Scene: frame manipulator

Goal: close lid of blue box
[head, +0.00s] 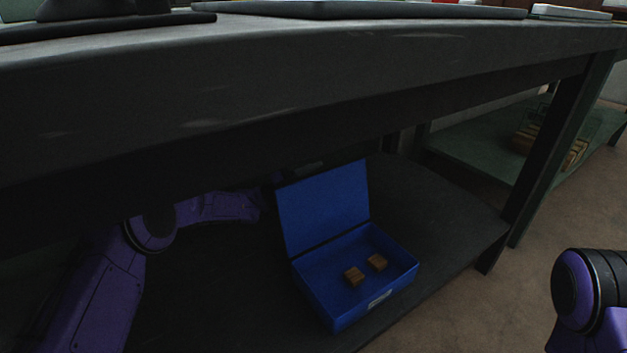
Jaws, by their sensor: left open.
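The blue box (358,313) sits on the lower shelf under the table. Its lid (325,207) is raised, standing up at the back and leaning slightly away. Two small brown blocks (364,270) lie inside the box. My left arm reaches in from the left under the tabletop. My left gripper (277,181) is open beside the upper left edge of the lid; its fingertips are dark and partly hidden by the lid, so I cannot tell whether they touch it. Only a link of my right arm shows at the lower right; its gripper is out of view.
The tabletop (300,75) hangs over the shelf and limits the height. A table leg (550,150) stands to the right. The dark shelf (450,225) is bare right of the box. Another shelf with brown items (548,140) stands further back.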

